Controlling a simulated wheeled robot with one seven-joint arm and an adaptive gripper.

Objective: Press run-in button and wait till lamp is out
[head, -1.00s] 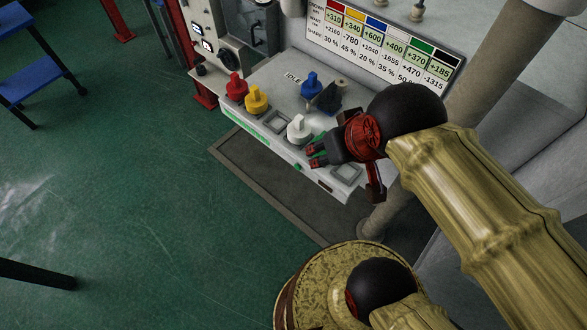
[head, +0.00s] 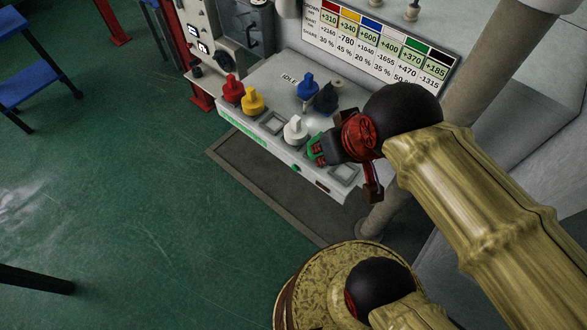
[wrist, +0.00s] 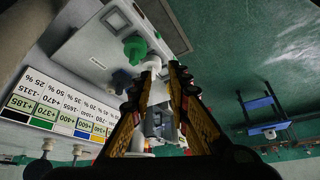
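The console (head: 262,92) carries coloured knobs: red (head: 232,88), yellow (head: 253,101), white (head: 295,130), blue (head: 307,86) and a dark one (head: 327,98). A green knob (head: 315,150) is partly hidden by my gripper (head: 320,151), which hovers over the right front of the panel. In the wrist view, my fingertips (wrist: 162,68) are a narrow gap apart with nothing held. The white knob (wrist: 151,64) lies just beyond them and the green knob (wrist: 135,47) to the left. A label reads IDLE (head: 289,78). I cannot tell which part is the run-in button or lamp.
Square framed panels (head: 274,123) (head: 345,173) sit between and beside the knobs. A board of figures (head: 380,45) stands behind the console. A thick pipe (head: 485,75) rises at the right.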

